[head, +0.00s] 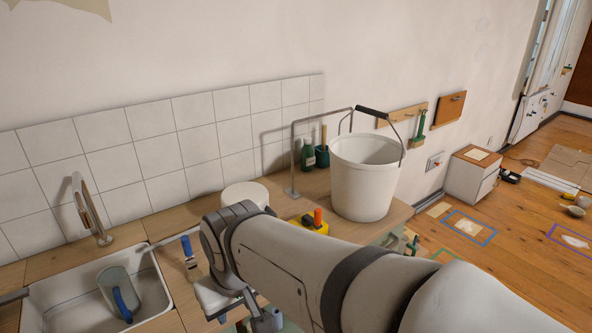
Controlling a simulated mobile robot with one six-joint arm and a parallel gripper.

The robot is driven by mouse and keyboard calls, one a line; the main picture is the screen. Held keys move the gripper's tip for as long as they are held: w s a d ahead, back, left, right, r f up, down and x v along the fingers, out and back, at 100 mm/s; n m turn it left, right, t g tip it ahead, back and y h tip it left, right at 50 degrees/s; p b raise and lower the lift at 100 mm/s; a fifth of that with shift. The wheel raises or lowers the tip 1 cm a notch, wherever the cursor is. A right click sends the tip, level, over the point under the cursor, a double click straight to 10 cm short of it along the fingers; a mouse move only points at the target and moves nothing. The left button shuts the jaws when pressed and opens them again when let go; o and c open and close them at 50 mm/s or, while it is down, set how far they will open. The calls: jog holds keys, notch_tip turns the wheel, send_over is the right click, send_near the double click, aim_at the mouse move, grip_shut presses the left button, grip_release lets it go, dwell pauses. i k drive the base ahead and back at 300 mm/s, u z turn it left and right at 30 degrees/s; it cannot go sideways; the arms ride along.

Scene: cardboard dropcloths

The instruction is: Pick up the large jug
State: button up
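A large jug (115,284) lies in the white sink at the lower left. It has a pale grey-green body and a blue handle on its near right side. It looks tilted or lying over, with its opening not clear. My arm reaches in from the lower right and bends down at the wrist, to the right of the sink and apart from the jug. My gripper's fingers cannot be made out at the bottom of the view, so its opening is unclear.
The sink (158,290) has a tall tap (88,210) behind it. A white bucket (362,180) stands on the wooden counter at right, near a green bottle (308,157), a white round tub (245,196) and a blue-handled brush (188,250). A tiled wall closes the back.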

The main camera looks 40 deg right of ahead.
aim_at(121, 299)
jog(key=u, duration=0.2)
jog(key=k, duration=0.15)
jog(key=z, duration=3.05)
jog(key=k, duration=0.85)
jog(key=u, duration=1)
jog(key=i, duration=1)
jog(key=u, duration=0.1)
